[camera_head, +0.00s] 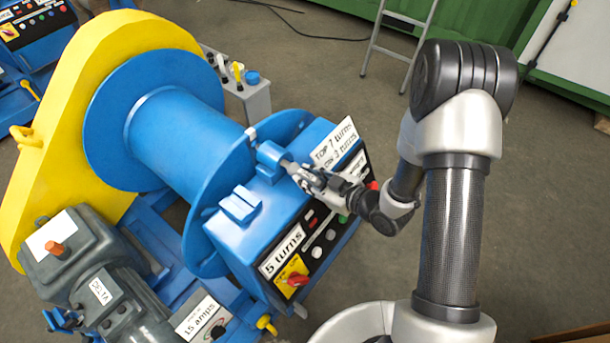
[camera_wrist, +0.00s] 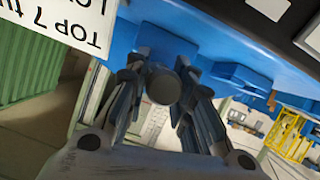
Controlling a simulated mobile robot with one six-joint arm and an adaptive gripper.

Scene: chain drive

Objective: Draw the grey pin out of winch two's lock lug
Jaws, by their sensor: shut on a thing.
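The winch (camera_head: 180,130) has a blue drum with a yellow side guard; no winch number is readable. Its blue lock lug (camera_head: 270,158) stands on the control box beside the drum flange, and it shows in the wrist view (camera_wrist: 150,37) behind the fingers. The grey pin (camera_head: 287,164) points out of the lug toward my gripper. In the wrist view the pin's round end (camera_wrist: 163,86) sits between the fingers. My gripper (camera_head: 299,171) is shut on the pin, close to the lug. How deep the pin sits in the lug is hidden.
The blue control box (camera_head: 245,238) carries a "5 turns" label, buttons and a red knob (camera_head: 298,280). A "TOP 7 turns" sign (camera_head: 334,143) stands near my gripper. A grey motor (camera_head: 85,260) is at lower left. A ladder (camera_head: 400,40) stands behind; floor is clear to the right.

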